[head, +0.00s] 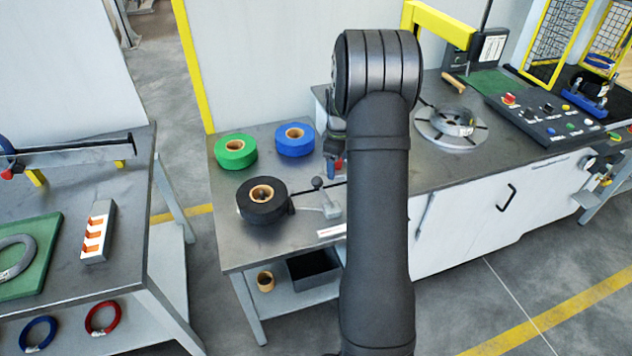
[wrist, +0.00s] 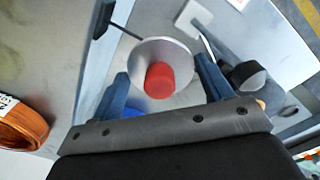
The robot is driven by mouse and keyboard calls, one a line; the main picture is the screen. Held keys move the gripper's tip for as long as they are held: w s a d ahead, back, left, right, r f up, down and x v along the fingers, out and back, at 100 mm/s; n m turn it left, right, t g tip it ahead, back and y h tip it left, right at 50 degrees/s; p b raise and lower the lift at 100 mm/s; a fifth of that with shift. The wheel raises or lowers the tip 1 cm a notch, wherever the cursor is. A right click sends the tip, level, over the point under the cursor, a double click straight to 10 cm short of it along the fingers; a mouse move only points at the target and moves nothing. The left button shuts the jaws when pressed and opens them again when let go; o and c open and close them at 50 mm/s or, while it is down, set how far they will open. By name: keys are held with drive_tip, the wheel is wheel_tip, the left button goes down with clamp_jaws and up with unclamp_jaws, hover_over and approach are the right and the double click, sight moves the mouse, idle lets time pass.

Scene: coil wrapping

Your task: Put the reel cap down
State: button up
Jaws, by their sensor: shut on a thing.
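The reel cap (wrist: 178,55) is a pale grey disc with a red knob in the middle, seen in the wrist view between the two blue fingers of my gripper (wrist: 163,82). My gripper is shut on it. In the head view my gripper (head: 334,168) is largely hidden by my arm. A bit of red shows beside its blue fingers, over the rear right part of the small bench; the disc cannot be made out there. Whether the cap touches any surface cannot be told.
On the small bench (head: 226,200) stand green (head: 236,151), blue (head: 294,140) and black (head: 262,201) tape reels. A lever device (head: 325,200) stands right of the black reel. A coil (head: 455,122) lies on a turntable to the right, near a control panel (head: 545,118).

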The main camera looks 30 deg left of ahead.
drive_tip(key=shift+w+d+f, duration=0.2)
drive_tip(key=shift+w+d, duration=0.05)
drive_tip(key=shift+d, duration=0.3)
drive_tip(key=shift+w+d+f, duration=0.2)
drive_tip(key=shift+w+d, duration=0.05)
drive_tip(key=shift+d, duration=0.3)
hover_over(311, 189)
wheel_tip(311, 189, down, 7)
drive_tip(key=shift+f, duration=2)
drive_tip(key=shift+f, duration=0.15)
drive_tip(key=o, duration=1.1)
drive_tip(key=shift+c, duration=0.2)
wheel_tip(311, 189, up, 12)
drive_tip(key=shift+s, duration=0.2)
